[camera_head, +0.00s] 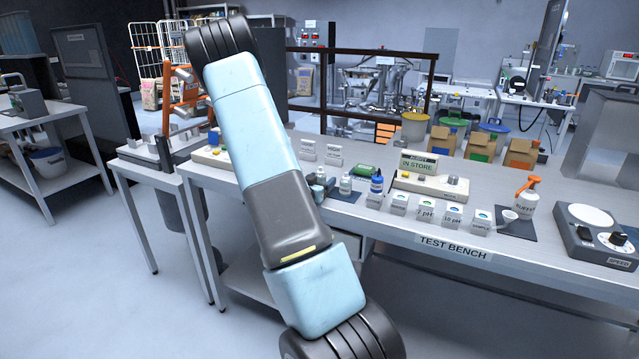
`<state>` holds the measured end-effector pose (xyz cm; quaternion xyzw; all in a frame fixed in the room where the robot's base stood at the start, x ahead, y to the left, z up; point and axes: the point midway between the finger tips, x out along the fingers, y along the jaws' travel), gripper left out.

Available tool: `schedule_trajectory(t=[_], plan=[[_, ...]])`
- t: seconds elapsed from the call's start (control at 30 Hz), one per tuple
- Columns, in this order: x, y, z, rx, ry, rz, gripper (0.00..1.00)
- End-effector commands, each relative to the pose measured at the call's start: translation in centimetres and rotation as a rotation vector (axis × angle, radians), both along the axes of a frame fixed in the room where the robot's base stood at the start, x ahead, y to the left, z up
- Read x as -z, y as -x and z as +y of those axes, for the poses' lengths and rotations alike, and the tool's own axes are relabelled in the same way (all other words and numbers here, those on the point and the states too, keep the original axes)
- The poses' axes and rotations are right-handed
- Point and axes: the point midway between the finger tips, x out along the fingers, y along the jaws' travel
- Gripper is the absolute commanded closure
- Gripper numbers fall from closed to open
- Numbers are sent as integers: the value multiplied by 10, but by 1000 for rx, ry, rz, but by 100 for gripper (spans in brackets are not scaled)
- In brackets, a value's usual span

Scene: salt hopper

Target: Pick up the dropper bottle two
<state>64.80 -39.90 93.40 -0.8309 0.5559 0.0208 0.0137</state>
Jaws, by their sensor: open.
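Small bottles stand on a dark mat (345,196) near the front edge of the test bench (440,222). Beside my arm is a small grey-blue item (319,187), partly hidden by the arm. No readable label shows which bottle is dropper bottle two. My arm crosses the view from upper left to bottom centre, in front of the bench. My gripper does not show.
A row of small white boxes (425,212) lines the bench front. Brown cartons (480,146) stand at the back.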

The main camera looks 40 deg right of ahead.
Motion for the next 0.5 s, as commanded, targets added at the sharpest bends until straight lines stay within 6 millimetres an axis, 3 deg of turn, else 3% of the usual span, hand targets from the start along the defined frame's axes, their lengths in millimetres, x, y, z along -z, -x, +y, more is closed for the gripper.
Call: schedule_trajectory(t=[0.13,0.5], plan=[[0,0,1,0,0,0,32],[0,0,1,-1,0,0,67]])
